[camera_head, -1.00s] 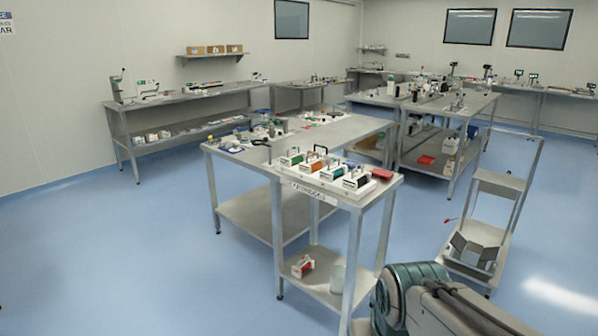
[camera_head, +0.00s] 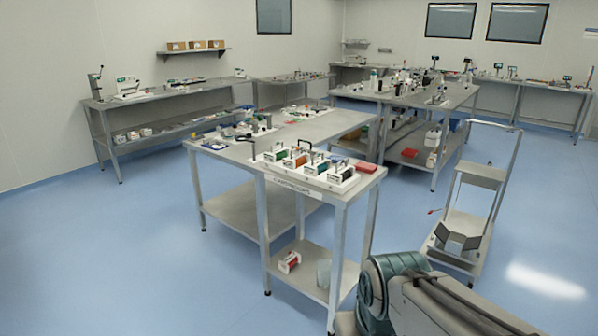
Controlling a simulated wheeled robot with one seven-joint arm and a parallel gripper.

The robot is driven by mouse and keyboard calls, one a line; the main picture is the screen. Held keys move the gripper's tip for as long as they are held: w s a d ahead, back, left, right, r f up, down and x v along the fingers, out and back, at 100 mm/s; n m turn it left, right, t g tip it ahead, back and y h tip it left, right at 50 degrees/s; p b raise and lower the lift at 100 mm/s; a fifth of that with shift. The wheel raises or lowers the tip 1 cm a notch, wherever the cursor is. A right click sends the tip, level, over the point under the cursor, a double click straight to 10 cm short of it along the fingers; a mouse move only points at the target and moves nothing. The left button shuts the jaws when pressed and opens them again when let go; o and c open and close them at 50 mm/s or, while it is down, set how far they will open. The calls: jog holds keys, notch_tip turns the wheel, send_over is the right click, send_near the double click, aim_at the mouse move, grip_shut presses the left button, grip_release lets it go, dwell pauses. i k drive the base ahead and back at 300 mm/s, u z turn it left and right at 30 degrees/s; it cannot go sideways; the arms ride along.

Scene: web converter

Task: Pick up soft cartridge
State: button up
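Several cartridges with black handles stand in a row on a white tray (camera_head: 313,182) on the near end of the centre table (camera_head: 368,181). From left to right I see a green cartridge (camera_head: 277,154), an orange-brown one (camera_head: 297,159), another green one (camera_head: 317,165) and a dark one (camera_head: 342,171). A label on the table's front edge seems to read "cartridges". I cannot tell which one is the soft cartridge. A red and white item (camera_head: 289,262) lies on the lower shelf. Part of my arm shows at the lower right; my gripper is out of view.
A clear container (camera_head: 324,272) stands on the lower shelf. A metal cart (camera_head: 462,225) stands to the right. A second table (camera_head: 440,102) stands behind. The blue floor (camera_head: 110,250) is open at left and front.

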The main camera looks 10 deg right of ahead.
aim_at(301, 158)
jog(key=u, duration=0.6)
jog(key=i, duration=2.6)
jog(key=z, duration=1.05)
jog(key=i, duration=0.6)
jog(key=z, duration=0.45)
